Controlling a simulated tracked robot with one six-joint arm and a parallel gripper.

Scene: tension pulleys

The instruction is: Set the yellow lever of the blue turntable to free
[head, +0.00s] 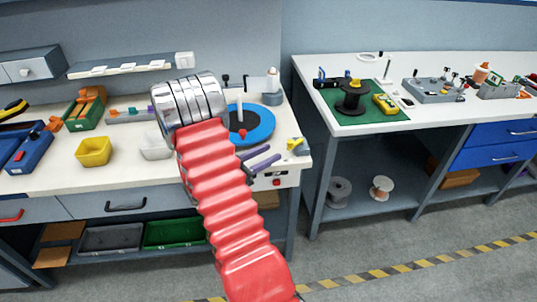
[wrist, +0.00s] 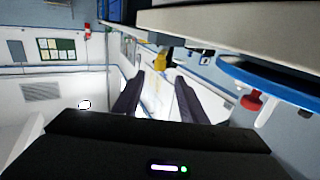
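The blue turntable (head: 265,122) sits on the left workbench, partly hidden behind my arm. It also shows at the right of the wrist view (wrist: 275,82), with a red knob (wrist: 250,102) at its edge. A small yellow part (head: 296,143), apparently the yellow lever, is right of the turntable near the bench's front corner; a yellow piece (wrist: 162,57) shows beyond my fingers in the wrist view. The lever's setting is too small to tell. My gripper (head: 275,152) is open and empty, its dark fingers apart (wrist: 159,80), close in front of the yellow part.
A yellow bin (head: 93,151) and a white bin (head: 156,147) stand left of my arm. A control box with a red button (head: 278,182) is below the bench edge. A second bench (head: 310,75) with a black spool (head: 352,97) on a green mat stands right, across a gap.

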